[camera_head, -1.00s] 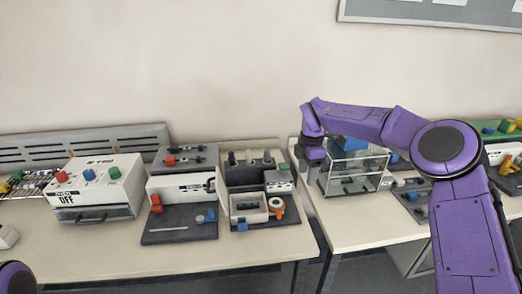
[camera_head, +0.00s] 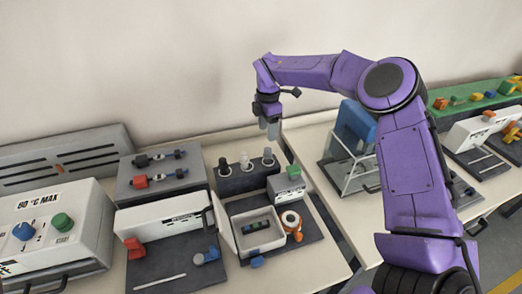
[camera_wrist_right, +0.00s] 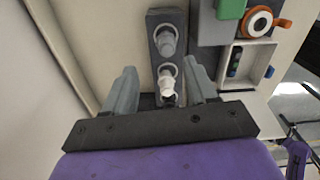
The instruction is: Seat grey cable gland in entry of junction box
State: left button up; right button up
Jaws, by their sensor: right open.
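The grey cable gland (camera_head: 268,156) stands upright at the right end of a dark rack (camera_head: 238,183), beside a white and a black gland. In the right wrist view the grey gland (camera_wrist_right: 168,42) is farthest along the rack. The junction box (camera_head: 236,246) looks like the open pale box with a small terminal strip inside; its entry cannot be made out. My right gripper (camera_head: 268,130) is open and empty, above the rack near the grey gland. In the wrist view its fingers (camera_wrist_right: 160,78) lie either side of the white gland (camera_wrist_right: 165,82), apparently above it. My left gripper is out of view.
A green-topped grey block (camera_head: 288,185) and a white-and-orange ring (camera_head: 292,222) stand close right of the junction box. A white panel (camera_head: 165,219) with a red switch stands left. A clear-walled case (camera_head: 350,165) stands on the right table.

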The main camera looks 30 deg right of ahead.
aim_at(268, 149)
jog(key=f, duration=0.1)
jog(key=s+f+p, duration=0.1)
jog(key=f, duration=0.1)
jog(key=shift+f, duration=0.1)
jog(key=f+p, duration=0.1)
jog(key=f, duration=0.1)
jog(key=f+p, duration=0.2)
jog(key=shift+a+f, duration=0.2)
jog(key=shift+f, duration=0.5)
grip_shut()
